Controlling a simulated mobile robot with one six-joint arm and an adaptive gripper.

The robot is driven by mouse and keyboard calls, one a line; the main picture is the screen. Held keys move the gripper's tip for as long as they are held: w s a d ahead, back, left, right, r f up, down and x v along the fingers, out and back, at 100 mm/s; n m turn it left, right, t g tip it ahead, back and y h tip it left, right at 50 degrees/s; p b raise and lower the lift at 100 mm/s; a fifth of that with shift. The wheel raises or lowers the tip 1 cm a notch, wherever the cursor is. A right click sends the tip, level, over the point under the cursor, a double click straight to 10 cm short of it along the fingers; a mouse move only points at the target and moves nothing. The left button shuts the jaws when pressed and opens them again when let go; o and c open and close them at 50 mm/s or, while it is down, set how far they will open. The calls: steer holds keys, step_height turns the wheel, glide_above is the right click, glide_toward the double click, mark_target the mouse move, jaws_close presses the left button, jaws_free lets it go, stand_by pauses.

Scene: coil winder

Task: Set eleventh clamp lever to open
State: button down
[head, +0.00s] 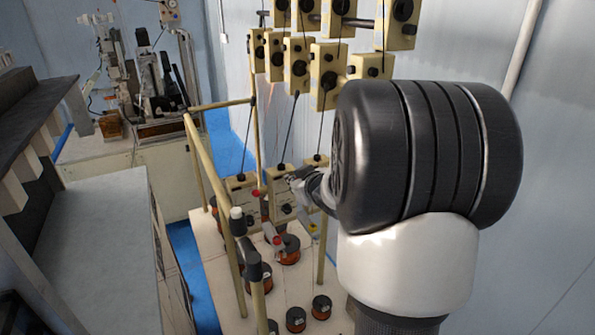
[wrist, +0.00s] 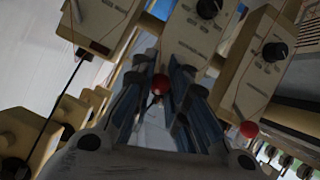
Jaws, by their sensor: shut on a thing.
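In the wrist view a clamp lever's red ball knob (wrist: 158,84) sits between the two fingers of my gripper (wrist: 165,72), which are shut on it. A cream tension box with a black dial (wrist: 208,8) is just beyond the fingertips. A second red knob (wrist: 249,129) is to the right, outside the fingers. In the head view my gripper (head: 293,180) reaches to the lower boxes, and its own held knob is hidden there. Red knobs (head: 255,193) and (head: 277,240) show to the left and below. I cannot tell which lever is the eleventh.
Cream boxes with black dials (head: 328,80) hang in rows above, with thin dark rods below them. A cream tube frame (head: 197,165) stands left of my gripper. Copper spools (head: 287,250) stand on the white base below. A grey bench (head: 95,240) is at the left.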

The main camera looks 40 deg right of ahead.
steer(key=shift+r, duration=0.2)
stand_by(0.4)
steer(key=c, duration=1.5)
jaws_free()
steer(key=shift+f, duration=0.1)
steer(key=v, duration=1.2)
steer(key=shift+d, duration=0.1)
steer(key=shift+w, duration=0.15)
